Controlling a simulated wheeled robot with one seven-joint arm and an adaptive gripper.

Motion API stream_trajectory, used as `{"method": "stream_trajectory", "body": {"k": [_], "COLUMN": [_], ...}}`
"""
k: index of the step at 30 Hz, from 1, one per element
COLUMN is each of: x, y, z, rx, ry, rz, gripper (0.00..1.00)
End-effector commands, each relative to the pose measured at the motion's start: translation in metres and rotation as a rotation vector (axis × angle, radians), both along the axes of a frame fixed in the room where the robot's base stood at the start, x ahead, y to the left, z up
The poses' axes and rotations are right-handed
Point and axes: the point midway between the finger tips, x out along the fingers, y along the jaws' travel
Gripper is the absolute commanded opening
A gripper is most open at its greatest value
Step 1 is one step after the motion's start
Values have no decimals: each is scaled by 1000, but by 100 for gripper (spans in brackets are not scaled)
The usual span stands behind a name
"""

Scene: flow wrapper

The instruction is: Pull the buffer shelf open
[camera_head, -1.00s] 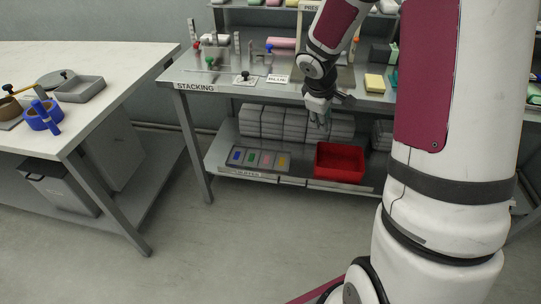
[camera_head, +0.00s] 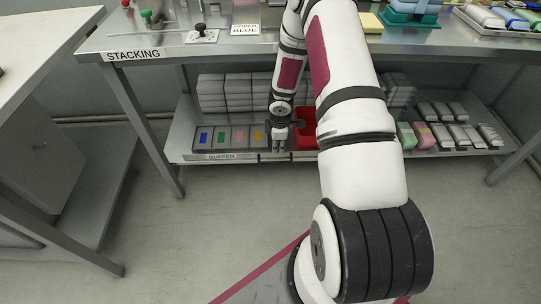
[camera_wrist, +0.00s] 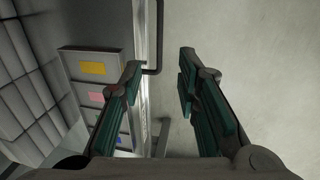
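The buffer shelf (camera_head: 188,158) is the low shelf under the stacking table, with a "BUFFER" label (camera_head: 232,157) on its front edge. Its front edge also shows in the wrist view (camera_wrist: 141,40). A dark bent bar, seemingly a handle (camera_wrist: 160,40), stands off that edge. My gripper (camera_head: 279,149) points down at the front of the shelf, just left of the red bin. In the wrist view my gripper (camera_wrist: 160,85) is open, with the bar in the gap between its fingers, nearer the left finger. No contact with the bar shows.
Colour-marked grey compartments (camera_head: 222,127) and stacked grey blocks (camera_head: 225,92) sit on the shelf. A red bin (camera_head: 305,133) stands beside my gripper, partly hidden by my arm. The tabletop (camera_head: 160,45) is above. The floor (camera_head: 190,235) in front is clear; another table (camera_head: 45,60) stands left.

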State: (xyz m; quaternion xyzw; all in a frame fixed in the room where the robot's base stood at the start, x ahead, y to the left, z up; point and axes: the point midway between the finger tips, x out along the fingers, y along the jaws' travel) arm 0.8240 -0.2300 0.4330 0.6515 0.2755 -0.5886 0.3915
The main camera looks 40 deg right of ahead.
Motion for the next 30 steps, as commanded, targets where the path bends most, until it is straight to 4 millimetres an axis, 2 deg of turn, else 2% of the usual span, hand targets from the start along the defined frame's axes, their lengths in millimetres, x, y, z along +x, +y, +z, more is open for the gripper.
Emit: {"method": "stream_trajectory", "body": {"k": [5, 15, 21, 24, 30], "x": [2, 12, 17, 19, 21], "y": [-2, -8, -12, -14, -14], "z": [-18, -83, -115, -125, -134], "rx": [1, 0, 0, -1, -1], "ry": [1, 1, 1, 2, 1], "rz": [0, 0, -2, -1, 0], "gripper": [30, 30, 30, 30, 30]}}
